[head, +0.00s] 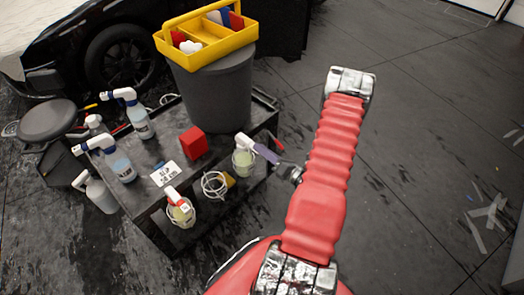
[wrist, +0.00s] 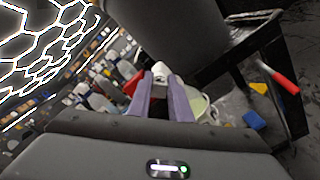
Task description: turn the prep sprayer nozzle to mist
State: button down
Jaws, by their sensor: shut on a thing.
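A spray bottle with a white head and pale yellow-green liquid (head: 243,162) stands upright near the right edge of the dark cart. My gripper (head: 258,149), with purple-grey fingers, reaches it from the right and is shut on its white nozzle (wrist: 160,78). In the wrist view, the nozzle sits between the two fingertips (wrist: 161,84), and the pale bottle (wrist: 197,106) shows behind the right finger. The nozzle's setting is too small to read, and the fingers hide part of it. No label naming this sprayer is legible.
The cart (head: 150,222) also carries a red-and-white-headed sprayer (head: 180,208), two blue-liquid sprayers (head: 120,165), a red block (head: 193,143), a white card (head: 165,174) and a wire coil (head: 214,184). A grey bin (head: 215,92) with a yellow caddy (head: 205,48) stands behind. Floor at right is mostly clear.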

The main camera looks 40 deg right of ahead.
jog(key=shift+d+f+m, duration=0.1)
jog(key=shift+f+m, duration=0.15)
jog(key=shift+m, duration=1.75)
jog(key=shift+d+f+m, duration=0.1)
jog(key=shift+f+m, duration=0.1)
jog(key=shift+m, duration=1.8)
jog(key=shift+a, duration=0.1)
jog(key=c, duration=1.6)
grip_release()
jog(key=s, duration=1.3)
jog(key=shift+s+d, duration=0.2)
jog(key=shift+s, duration=0.2)
